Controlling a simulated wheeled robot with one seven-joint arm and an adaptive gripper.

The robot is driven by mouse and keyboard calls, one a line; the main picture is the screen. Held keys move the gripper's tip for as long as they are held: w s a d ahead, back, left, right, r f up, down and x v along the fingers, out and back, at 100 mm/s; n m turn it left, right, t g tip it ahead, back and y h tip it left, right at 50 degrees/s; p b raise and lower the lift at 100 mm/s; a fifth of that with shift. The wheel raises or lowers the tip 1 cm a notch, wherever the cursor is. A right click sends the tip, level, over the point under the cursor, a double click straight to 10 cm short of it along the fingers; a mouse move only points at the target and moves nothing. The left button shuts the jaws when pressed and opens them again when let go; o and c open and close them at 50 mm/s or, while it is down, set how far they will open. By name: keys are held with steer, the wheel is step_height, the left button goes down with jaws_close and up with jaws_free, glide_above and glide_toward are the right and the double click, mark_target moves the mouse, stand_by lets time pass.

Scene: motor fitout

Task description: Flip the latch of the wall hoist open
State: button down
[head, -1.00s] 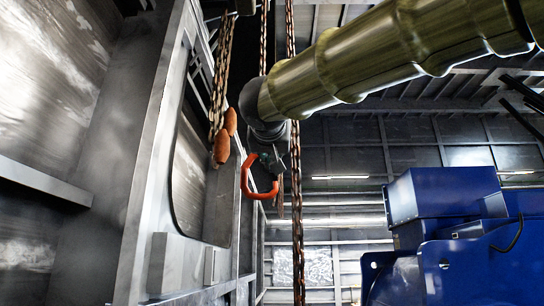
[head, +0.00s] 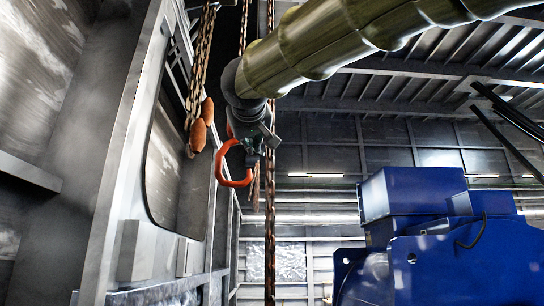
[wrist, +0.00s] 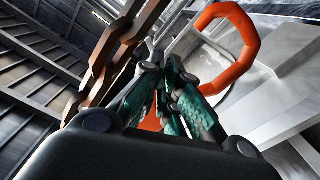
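The wall hoist's orange hook (head: 232,180) hangs at the middle left in the head view, just left of and below my gripper (head: 262,142). In the wrist view the hook (wrist: 250,50) is a large orange loop at the upper right, beyond the fingers and apart from them. My gripper (wrist: 162,68) has teal fingers that slant together with their tips close to each other. I see nothing clearly held between them. A small orange piece (wrist: 150,122) shows behind the fingers; I cannot tell what it is. The latch cannot be made out in either view.
Rusty chains (head: 270,220) hang beside the gripper and show close by at the upper left of the wrist view (wrist: 105,60). A blue machine (head: 415,200) stands at the right.

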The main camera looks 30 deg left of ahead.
steer(key=shift+d+r+n, duration=0.1)
steer(key=shift+r+n, duration=0.15)
steer(key=shift+n, duration=0.85)
steer(key=c, duration=1.5)
jaws_free()
steer(key=shift+s+a+f+m+p, duration=0.15)
steer(key=shift+f+m+p, duration=0.15)
steer(key=shift+m, duration=0.85)
steer(key=shift+w+a+f+m+p, duration=0.15)
steer(key=shift+m+p, duration=0.15)
steer(key=shift+m, duration=0.9)
steer(key=shift+s+a+f+m+p, duration=0.15)
steer(key=shift+f+m+p, duration=0.15)
steer(key=shift+m, duration=0.85)
steer(key=shift+m, duration=0.3)
